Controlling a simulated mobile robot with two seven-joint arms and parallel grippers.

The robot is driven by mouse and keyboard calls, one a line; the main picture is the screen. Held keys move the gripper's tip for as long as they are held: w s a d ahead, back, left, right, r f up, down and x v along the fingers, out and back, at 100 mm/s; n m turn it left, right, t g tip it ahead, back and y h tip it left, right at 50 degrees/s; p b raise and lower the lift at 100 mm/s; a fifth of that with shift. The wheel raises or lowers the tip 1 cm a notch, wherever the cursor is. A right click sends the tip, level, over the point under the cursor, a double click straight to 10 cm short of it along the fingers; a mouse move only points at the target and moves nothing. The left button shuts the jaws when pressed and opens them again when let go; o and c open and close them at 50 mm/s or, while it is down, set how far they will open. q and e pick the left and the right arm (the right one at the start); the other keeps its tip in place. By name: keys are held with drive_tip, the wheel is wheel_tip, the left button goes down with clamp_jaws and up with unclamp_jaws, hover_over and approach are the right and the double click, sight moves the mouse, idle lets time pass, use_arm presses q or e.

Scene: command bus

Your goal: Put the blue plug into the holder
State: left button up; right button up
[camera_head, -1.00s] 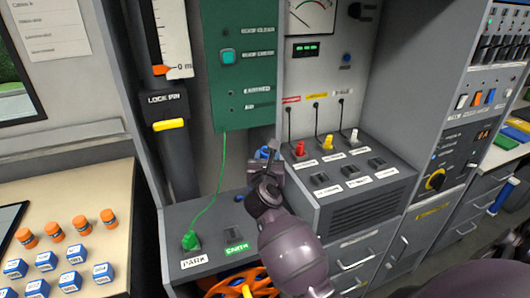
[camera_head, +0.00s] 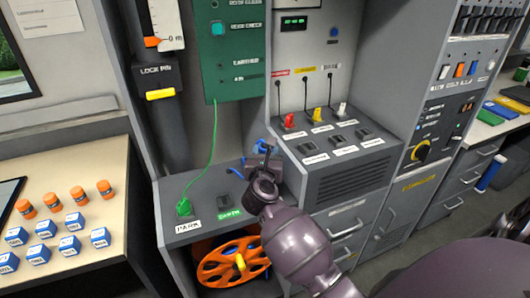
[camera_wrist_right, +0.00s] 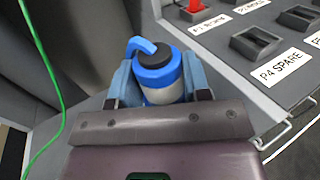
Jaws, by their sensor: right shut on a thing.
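My right gripper (camera_head: 264,166) is shut on the blue plug (camera_wrist_right: 157,72), a blue and grey cylinder with a dark ring and a curved blue piece on top. In the head view only a bit of blue (camera_head: 263,146) shows at the fingertips, above the shelf and left of the console. The wrist view shows the blue-grey fingers (camera_wrist_right: 158,85) on both sides of it. Empty dark sockets line the console front, one labelled P4 SPARE (camera_wrist_right: 254,42). I cannot tell which thing is the holder. My left gripper is out of view.
The grey console (camera_head: 350,180) carries red (camera_head: 289,121), yellow (camera_head: 317,115) and white (camera_head: 341,109) plugs. A green plug (camera_head: 184,207) with a cable sits at PARK on the low shelf.

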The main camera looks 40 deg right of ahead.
drive_tip(key=shift+f+b, duration=0.4)
drive_tip(key=shift+f, duration=0.3)
drive_tip(key=shift+f+b, duration=0.5)
drive_tip(key=shift+f, duration=0.15)
drive_tip(key=shift+f+b, duration=0.5)
drive_tip(key=shift+f, duration=0.45)
drive_tip(key=shift+f+b, duration=0.45)
drive_tip(key=shift+f, duration=0.05)
drive_tip(key=shift+f+b, duration=0.35)
drive_tip(key=shift+f, duration=0.7)
